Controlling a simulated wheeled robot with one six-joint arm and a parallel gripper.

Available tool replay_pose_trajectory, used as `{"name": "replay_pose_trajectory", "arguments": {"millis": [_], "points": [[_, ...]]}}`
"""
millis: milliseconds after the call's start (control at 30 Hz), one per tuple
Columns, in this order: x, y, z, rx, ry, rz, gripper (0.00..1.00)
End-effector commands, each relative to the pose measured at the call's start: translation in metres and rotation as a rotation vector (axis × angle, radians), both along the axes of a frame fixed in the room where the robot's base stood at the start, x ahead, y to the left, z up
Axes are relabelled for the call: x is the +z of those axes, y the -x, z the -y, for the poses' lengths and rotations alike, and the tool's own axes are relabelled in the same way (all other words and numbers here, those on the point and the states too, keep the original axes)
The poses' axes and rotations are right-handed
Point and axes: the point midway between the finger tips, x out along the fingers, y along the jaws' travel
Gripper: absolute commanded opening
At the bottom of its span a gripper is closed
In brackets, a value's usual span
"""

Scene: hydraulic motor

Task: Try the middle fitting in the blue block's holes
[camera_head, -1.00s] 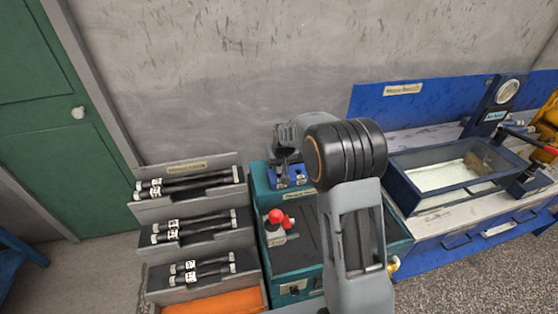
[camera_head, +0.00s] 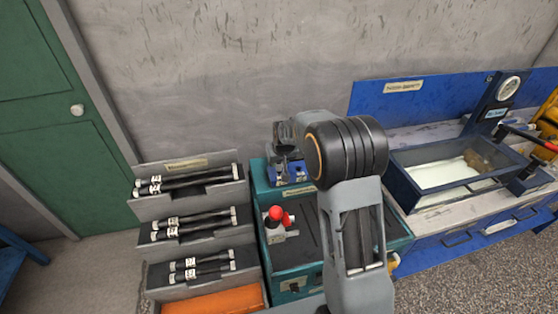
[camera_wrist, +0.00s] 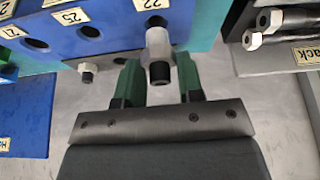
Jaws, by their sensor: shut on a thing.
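The blue block (camera_wrist: 95,30) fills the upper left of the wrist view, with round dark holes and labels such as 21, 25 and 22. My gripper (camera_wrist: 159,72) has green fingers on either side of a grey metal fitting (camera_wrist: 159,45) with a dark end, and is shut on it. The fitting is at the block's edge, close to the hole by label 22; I cannot tell whether it touches the block. A second, smaller fitting (camera_wrist: 87,73) is to the left, outside the fingers. In the head view the blue block (camera_head: 290,174) is partly hidden by my arm.
A grey rack (camera_head: 190,206) with black hoses stands left of the teal cabinet (camera_head: 290,262). A red-knobbed part (camera_head: 277,218) sits on the cabinet top. A blue bench with a tank (camera_head: 440,172) is on the right. The wall is close behind.

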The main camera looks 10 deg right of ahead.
Motion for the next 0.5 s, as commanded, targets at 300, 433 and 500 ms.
{"name": "replay_pose_trajectory", "arguments": {"millis": [300, 433, 500], "points": [[-0.0012, -0.0002, 0.0, 0.0, 0.0, 0.001, 0.09], [-0.0035, -0.0002, 0.0, 0.0, 0.0, 0.001, 0.09], [-0.005, -0.0002, 0.0001, 0.0, 0.0, 0.001, 0.09]]}}
